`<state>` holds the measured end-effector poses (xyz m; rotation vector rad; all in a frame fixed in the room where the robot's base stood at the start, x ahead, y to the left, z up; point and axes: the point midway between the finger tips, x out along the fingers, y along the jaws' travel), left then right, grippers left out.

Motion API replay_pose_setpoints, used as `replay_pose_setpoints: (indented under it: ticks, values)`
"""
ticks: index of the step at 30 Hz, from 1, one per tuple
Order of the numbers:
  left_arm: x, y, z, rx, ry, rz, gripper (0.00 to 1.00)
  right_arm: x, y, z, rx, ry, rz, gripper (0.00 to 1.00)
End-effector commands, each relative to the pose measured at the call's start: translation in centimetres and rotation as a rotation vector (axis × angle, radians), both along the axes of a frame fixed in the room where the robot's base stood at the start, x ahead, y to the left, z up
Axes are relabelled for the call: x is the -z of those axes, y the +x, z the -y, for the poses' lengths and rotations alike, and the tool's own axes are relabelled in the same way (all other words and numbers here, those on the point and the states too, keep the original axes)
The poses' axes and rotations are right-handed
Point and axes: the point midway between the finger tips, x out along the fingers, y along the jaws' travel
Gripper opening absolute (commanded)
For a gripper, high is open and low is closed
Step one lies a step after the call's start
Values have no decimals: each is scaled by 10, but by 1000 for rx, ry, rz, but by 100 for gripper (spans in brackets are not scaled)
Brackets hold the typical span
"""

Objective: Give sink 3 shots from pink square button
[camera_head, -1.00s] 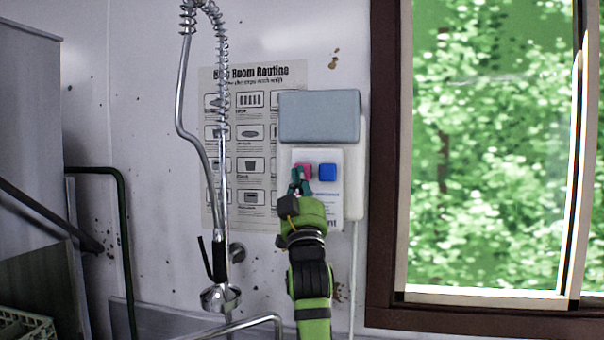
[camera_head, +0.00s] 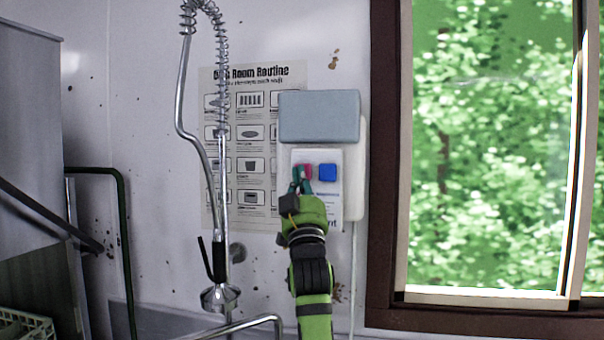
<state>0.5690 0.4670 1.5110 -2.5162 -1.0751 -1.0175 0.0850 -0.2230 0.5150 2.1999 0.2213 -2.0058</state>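The pink square button (camera_head: 306,170) is on the white lower face of a wall dispenser (camera_head: 328,205), under its grey-blue cover (camera_head: 319,117). A blue square button (camera_head: 327,172) sits just right of it. The sink itself is barely in view, low in the picture.
A spring spray tap (camera_head: 187,100) hangs left of the dispenser, before a poster (camera_head: 251,140). A curved metal tap (camera_head: 250,322) is low in the middle. A window (camera_head: 490,150) is at the right, and a rack (camera_head: 25,326) at lower left.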

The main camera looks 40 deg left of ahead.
Motion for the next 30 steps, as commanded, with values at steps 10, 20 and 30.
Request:
replay_pose_setpoints:
  ticks: [10,20,30]
  values:
    - [0,4,-2,-1,-1,0,0,0,0,0,0,-1,0,40]
    - [0,8,-4,-1,-1,-2,0,0,0,1,0,-1,0,40]
    - [0,11,-6,0,0,0,0,1,0,1,0,-1,0,40]
